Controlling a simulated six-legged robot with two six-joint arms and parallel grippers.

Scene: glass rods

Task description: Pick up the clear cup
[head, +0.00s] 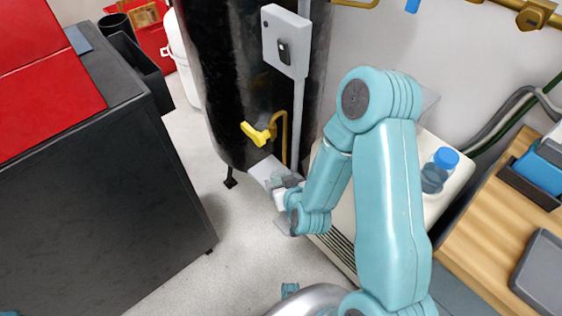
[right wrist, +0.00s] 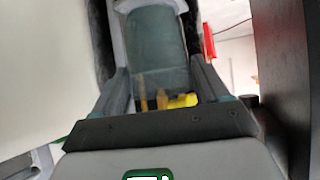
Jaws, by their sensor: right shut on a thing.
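The clear cup (right wrist: 155,45) is see-through with a grey-green tint and lies between the two fingers of my right gripper (right wrist: 160,82) in the right wrist view. The fingers are closed against its sides. In the head view my right gripper (head: 283,187) is low in front of the black tank, with a pale see-through part of the cup (head: 262,170) showing past the fingers. My own wrist hides some of the grip there.
The black tank (head: 235,75) with a yellow-handled valve (head: 256,133) stands just behind the gripper. A white cabinet (head: 440,200) bears a blue-capped jar (head: 440,172). A wooden bench (head: 490,250) is at right, a dark cabinet (head: 100,200) at left. Floor between is clear.

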